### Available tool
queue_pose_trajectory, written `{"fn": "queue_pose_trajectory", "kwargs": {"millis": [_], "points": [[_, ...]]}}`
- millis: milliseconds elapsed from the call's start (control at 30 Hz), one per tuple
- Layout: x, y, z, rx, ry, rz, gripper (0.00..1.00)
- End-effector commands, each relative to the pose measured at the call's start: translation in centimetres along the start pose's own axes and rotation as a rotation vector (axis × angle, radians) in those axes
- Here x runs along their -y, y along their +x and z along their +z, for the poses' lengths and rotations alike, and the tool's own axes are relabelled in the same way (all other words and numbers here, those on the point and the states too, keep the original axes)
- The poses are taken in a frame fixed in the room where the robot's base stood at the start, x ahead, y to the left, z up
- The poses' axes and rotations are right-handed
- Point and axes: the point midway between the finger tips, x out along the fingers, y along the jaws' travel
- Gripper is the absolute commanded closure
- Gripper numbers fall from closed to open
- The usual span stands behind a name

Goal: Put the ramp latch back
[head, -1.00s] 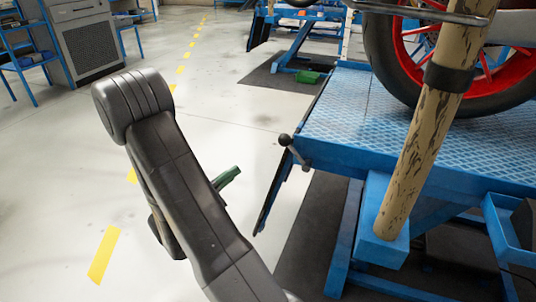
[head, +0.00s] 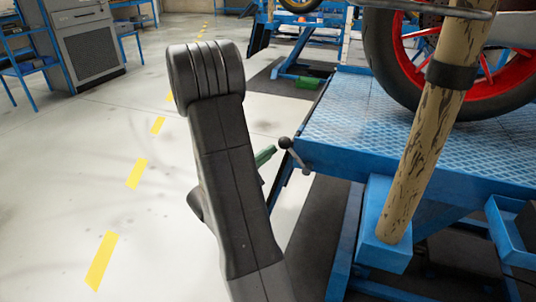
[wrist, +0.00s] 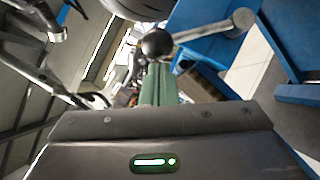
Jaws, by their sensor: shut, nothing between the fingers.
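The ramp latch (head: 293,152) is a short metal lever with a dark ball knob at the near left corner of the blue lift table (head: 350,110). In the head view its knob points up and to the left. My gripper (head: 272,150) has green fingers, partly hidden behind my arm, with the tips close to the knob. In the wrist view the shut, empty fingers (wrist: 158,68) point at the dark knob (wrist: 157,43), and the lever runs right to a pale round end (wrist: 243,18). I cannot tell whether the fingertips touch the knob.
A motorcycle wheel with a red rim (head: 495,60) stands on the table. A worn tan post (head: 425,140) rises at the table's near side. A second blue lift (head: 315,50) stands behind. The floor on the left is clear, with yellow dashes (head: 102,260).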

Motion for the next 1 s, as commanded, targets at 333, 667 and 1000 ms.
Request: {"fn": "queue_pose_trajectory", "kwargs": {"millis": [333,667,1000], "points": [[0.0,0.2,0.2,0.0,0.0,0.0,1.0],[-0.4,0.4,0.6,0.001,0.077,-0.049,1.0],[-1.2,1.6,2.4,0.003,0.219,-0.146,1.0]]}}
